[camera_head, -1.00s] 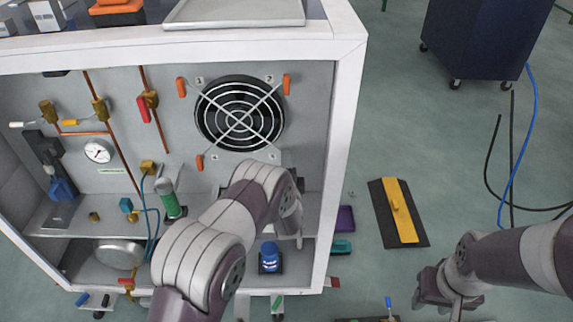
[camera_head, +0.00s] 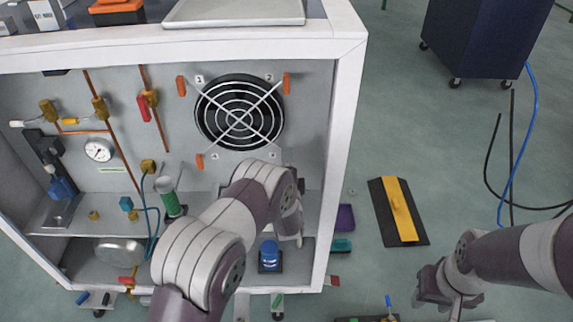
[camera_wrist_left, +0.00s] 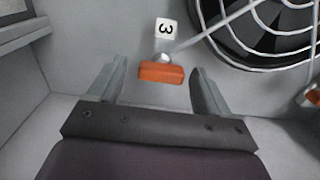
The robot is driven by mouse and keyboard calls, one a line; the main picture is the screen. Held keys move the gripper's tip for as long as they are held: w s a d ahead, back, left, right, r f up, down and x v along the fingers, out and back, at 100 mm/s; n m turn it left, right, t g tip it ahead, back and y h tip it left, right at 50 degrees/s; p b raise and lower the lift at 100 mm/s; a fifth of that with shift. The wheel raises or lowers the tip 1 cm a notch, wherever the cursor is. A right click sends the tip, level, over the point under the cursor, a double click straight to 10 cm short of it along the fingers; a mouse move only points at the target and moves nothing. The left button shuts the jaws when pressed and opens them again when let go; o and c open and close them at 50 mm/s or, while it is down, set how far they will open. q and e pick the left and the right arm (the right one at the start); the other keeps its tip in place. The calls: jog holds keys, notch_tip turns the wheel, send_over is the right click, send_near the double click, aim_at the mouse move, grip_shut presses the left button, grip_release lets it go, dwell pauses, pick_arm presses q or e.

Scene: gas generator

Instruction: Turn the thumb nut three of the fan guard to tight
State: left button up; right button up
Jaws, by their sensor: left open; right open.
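The fan guard (camera_head: 240,117) is a round wire grille over a black fan on the cabinet's back panel, and it also shows in the left wrist view (camera_wrist_left: 262,42). Thumb nut three (camera_wrist_left: 161,73) is an orange bar beside the label "3" (camera_wrist_left: 166,28). My left gripper (camera_wrist_left: 158,88) is open, with one finger on each side of this nut and gaps to both. In the head view my left arm hides this nut and most of that gripper. My right gripper (camera_head: 448,296) is open and empty, low on the right, away from the cabinet.
Other orange thumb nuts sit at the upper left (camera_head: 181,87), upper right (camera_head: 287,83) and lower left (camera_head: 199,162) of the guard. Copper pipes, valves and a gauge (camera_head: 99,150) fill the left panel.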

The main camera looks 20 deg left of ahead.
pick_arm(q)
jog(key=p+v, duration=0.1)
jog(key=v, duration=1.1)
jog(key=shift+s+p, duration=0.2)
jog(key=shift+p, duration=0.2)
